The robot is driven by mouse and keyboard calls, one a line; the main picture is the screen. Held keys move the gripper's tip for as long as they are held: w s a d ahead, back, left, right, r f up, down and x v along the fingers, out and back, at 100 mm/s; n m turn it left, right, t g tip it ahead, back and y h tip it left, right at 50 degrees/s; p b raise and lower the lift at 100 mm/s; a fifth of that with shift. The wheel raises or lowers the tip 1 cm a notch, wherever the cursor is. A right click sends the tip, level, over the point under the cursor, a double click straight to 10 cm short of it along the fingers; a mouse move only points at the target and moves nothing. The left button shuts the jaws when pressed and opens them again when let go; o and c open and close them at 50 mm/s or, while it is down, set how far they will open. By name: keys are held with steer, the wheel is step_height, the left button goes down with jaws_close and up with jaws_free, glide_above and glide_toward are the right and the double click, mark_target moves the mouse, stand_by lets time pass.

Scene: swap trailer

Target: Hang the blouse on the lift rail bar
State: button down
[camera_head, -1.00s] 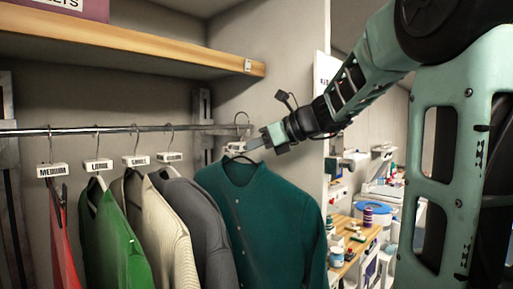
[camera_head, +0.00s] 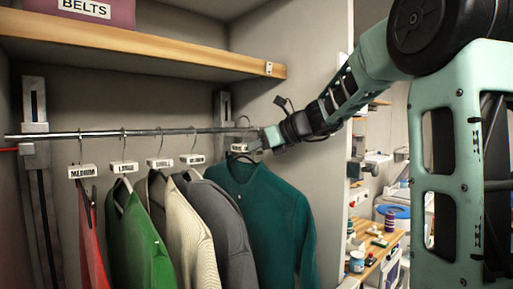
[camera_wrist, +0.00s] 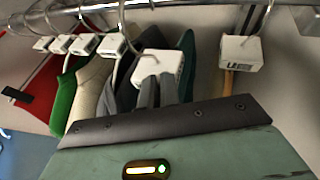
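The blouse is the teal, long-sleeved, buttoned garment (camera_head: 270,215) at the right end of the row of clothes. It hangs upright from a hanger with a white size block (camera_wrist: 158,66) and a wire hook (camera_head: 241,122). My gripper (camera_head: 252,147) is shut on this hanger near the block. Its grey fingers (camera_wrist: 159,92) sit close together just below the block in the wrist view. The hook is at the lift rail bar (camera_head: 110,134), with its top above the bar. I cannot tell whether the hook bears on the bar.
A red, a green (camera_head: 135,245), a cream (camera_head: 188,230) and a grey garment (camera_head: 228,240) hang left of the blouse. Another white block (camera_wrist: 241,52) hangs at the right in the wrist view. A wooden shelf (camera_head: 150,50) runs above the bar. A cluttered workbench stands at the right.

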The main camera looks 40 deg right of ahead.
steer(key=shift+w+a+r+p, duration=0.1)
steer(key=shift+w+p, duration=0.55)
steer(key=shift+w, duration=2)
steer(key=shift+w+f+b, duration=0.35)
steer(key=shift+f+b, duration=0.05)
steer(key=shift+f, duration=0.2)
steer(key=shift+w+f+b, duration=0.3)
steer(key=shift+f+b, duration=0.05)
steer(key=shift+f, duration=0.2)
steer(key=c, duration=1.6)
jaws_free()
steer(key=shift+o, duration=0.2)
